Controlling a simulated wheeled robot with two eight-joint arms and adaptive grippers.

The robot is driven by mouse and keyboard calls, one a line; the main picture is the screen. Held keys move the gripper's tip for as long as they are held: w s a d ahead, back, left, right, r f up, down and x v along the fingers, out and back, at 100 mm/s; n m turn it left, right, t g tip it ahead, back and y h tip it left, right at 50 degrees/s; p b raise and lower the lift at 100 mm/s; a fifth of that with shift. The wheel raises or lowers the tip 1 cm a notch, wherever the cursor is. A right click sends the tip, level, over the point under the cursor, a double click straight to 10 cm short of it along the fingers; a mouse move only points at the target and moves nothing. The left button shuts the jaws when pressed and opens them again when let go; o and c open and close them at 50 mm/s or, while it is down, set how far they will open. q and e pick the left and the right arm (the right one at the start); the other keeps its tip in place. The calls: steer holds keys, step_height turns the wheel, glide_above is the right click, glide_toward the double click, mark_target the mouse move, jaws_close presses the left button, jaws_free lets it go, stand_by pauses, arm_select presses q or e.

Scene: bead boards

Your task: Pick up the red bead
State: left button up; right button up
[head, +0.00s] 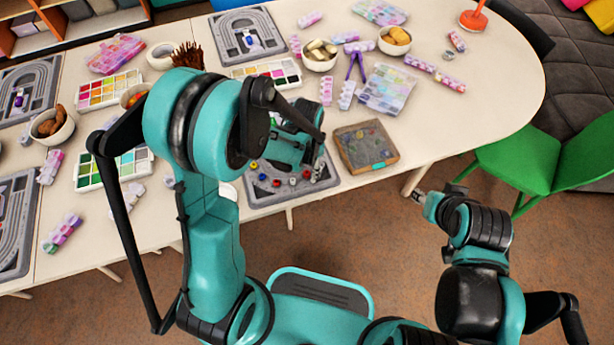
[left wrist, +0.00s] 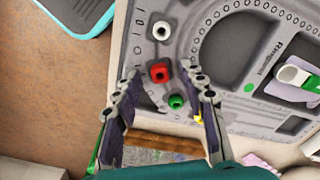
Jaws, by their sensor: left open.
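A grey bead board (head: 262,197) lies at the table's front edge with several coloured beads on it. In the left wrist view the red bead (left wrist: 160,72) sits on the grey board (left wrist: 235,50), with a green bead (left wrist: 177,101) close below it and a white bead (left wrist: 162,30) above it. My left gripper (left wrist: 161,76) is open, its fingertips on either side of the red bead; I cannot tell whether they touch it. In the head view my left arm partly covers the board. My right gripper (head: 424,197) hangs beyond the table edge; its jaws are too small to read.
A wooden-rimmed tray (head: 344,158) lies to the right of the board. Paint sets, bowls (head: 319,61), bead strips and a clear bead box (head: 387,90) crowd the table behind. A green chair (head: 520,160) stands at the right. The table's right part is mostly clear.

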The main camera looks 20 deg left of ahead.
arm_select(q)
steer(key=shift+f, duration=0.35)
steer(key=shift+r, duration=0.1)
steer(key=c, duration=0.8)
steer(key=shift+o, duration=0.2)
